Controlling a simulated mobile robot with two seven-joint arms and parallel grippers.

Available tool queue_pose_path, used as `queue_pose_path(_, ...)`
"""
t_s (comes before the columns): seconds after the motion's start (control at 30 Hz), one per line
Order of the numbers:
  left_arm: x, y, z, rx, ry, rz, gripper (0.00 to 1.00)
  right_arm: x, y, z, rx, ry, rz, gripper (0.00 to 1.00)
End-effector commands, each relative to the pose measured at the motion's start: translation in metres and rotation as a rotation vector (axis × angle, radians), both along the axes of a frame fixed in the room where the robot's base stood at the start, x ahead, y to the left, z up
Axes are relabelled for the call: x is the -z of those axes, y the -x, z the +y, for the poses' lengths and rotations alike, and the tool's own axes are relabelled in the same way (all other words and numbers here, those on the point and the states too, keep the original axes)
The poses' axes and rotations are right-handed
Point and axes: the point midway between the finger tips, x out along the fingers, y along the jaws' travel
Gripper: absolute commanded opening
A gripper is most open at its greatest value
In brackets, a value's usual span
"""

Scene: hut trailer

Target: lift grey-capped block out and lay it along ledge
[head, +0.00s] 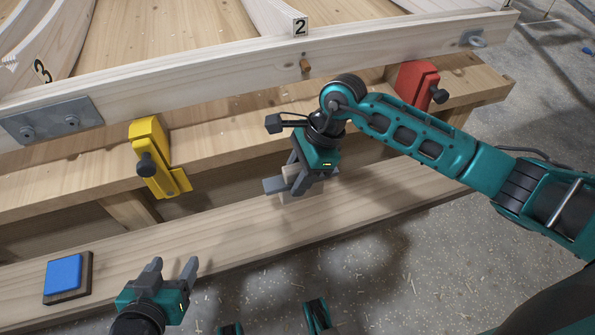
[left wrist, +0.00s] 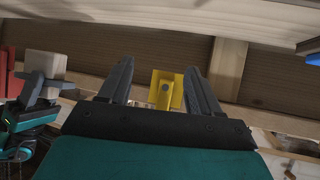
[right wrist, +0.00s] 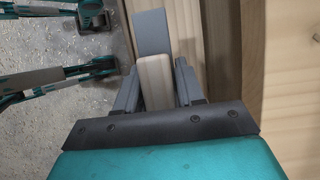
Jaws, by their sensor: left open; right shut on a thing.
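The fingers partly hide the block there. I cannot tell whether it touches the plank. My left gripper (head: 173,266) is open and empty near the plank's front edge, at the lower left.
A yellow clamp (head: 152,160) and a red clamp (head: 414,84) sit on the bench edge behind. A blue button (head: 63,272) on a dark base is at the plank's left end. The plank is clear between the button and my right gripper.

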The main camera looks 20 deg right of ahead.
Motion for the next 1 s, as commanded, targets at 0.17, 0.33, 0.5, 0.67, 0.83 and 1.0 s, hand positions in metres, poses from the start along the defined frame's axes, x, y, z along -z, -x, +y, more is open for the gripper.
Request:
queue_pose_path(0.17,0.012,0.000,0.000,0.000,0.000,0.000,0.63,0.016,0.000,0.000,0.001,-0.001,0.001,0.00)
queue_pose_path(0.33,0.021,0.000,0.000,0.000,0.000,0.002,0.63,0.027,0.000,0.000,0.001,-0.001,0.001,0.00)
queue_pose_path(0.5,0.027,0.000,-0.001,0.000,0.003,0.007,0.63,0.039,0.000,0.000,0.000,-0.001,-0.001,0.00)
queue_pose_path(0.67,0.029,0.000,-0.004,0.001,0.009,0.012,0.63,0.046,0.000,0.000,0.000,-0.001,-0.001,0.00)
queue_pose_path(0.83,0.024,-0.004,-0.006,0.003,0.015,-0.003,0.63,0.050,0.000,0.000,0.000,-0.001,0.000,0.00)
queue_pose_path(1.0,0.021,-0.006,-0.006,0.004,0.017,-0.009,0.63,0.051,0.000,0.000,0.000,-0.001,0.000,0.00)
